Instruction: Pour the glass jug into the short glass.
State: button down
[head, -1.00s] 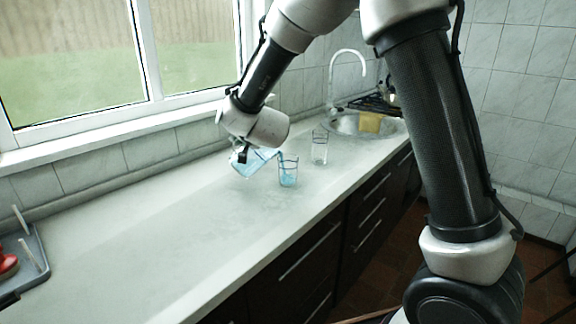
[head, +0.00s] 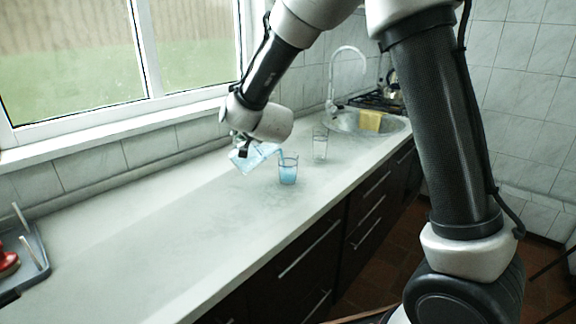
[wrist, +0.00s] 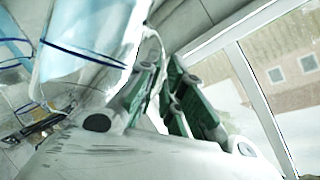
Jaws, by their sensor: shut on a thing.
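The glass jug (head: 252,158) is tilted steeply to the right above the counter, with light blue liquid in it. My gripper (head: 243,150) is shut on it; the grip itself is small in the head view. In the wrist view the jug (wrist: 88,45), with a dark blue line, fills the upper left beside my gripper's green-padded fingers (wrist: 170,95). The short glass (head: 288,171) stands upright on the counter, just right of the jug's lip. Blue liquid fills much of it, and a thin stream at its rim seems to come from the jug.
A taller clear glass (head: 320,145) stands behind and right of the short glass. Beyond it are the sink (head: 350,122), its tap (head: 349,50) and a yellow sponge (head: 370,120). A grey tray (head: 35,262) sits far left. The counter (head: 170,235) between is clear.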

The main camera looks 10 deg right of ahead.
jog(key=shift+d+r+m+p, duration=0.4)
jog(key=shift+r+p, duration=0.15)
jog(key=shift+p, duration=0.35)
dwell(1.0)
